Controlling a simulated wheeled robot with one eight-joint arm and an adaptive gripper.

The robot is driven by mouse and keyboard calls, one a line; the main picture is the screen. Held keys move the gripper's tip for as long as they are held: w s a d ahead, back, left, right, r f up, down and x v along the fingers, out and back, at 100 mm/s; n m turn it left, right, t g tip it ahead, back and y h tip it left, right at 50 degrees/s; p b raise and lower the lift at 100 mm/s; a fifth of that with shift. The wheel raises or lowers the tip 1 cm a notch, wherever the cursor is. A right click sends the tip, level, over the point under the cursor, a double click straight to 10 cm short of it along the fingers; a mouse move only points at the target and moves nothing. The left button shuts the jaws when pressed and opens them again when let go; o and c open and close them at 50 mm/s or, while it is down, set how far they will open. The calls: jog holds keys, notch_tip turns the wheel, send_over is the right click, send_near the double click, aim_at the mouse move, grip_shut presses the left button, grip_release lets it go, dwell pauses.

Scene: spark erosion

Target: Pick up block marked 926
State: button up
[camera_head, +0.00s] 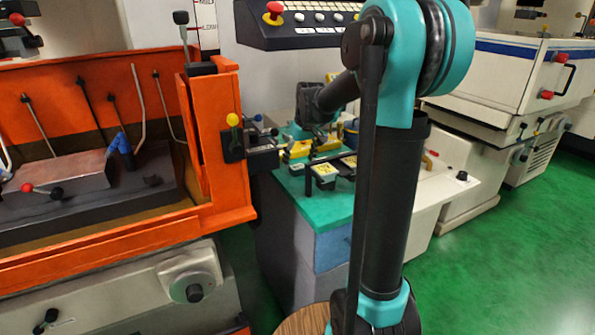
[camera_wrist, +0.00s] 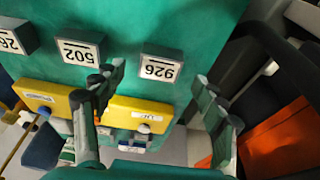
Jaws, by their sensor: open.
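The block marked 926 (camera_wrist: 161,67) shows upside down in the wrist view. It is dark with a white label and stands on the green tabletop (camera_wrist: 185,20). My gripper (camera_wrist: 159,78) is open, one finger on each side of this block in the picture. I see nothing between the fingers, and cannot tell how far above the block they are. In the head view my arm reaches over the green top (camera_head: 330,207), where small light-labelled blocks (camera_head: 324,171) stand. Their numbers are too small to read there, and my arm hides part of the top.
A block marked 502 (camera_wrist: 80,52) stands left of it, and another block (camera_wrist: 14,38) is farther left. Yellow labelled boxes (camera_wrist: 140,112) lie close by, partly behind my fingers. An orange machine (camera_head: 225,140) stands left of the green top.

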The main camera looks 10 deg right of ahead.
jog(key=shift+x, duration=1.45)
jog(key=shift+c, duration=0.4)
grip_shut()
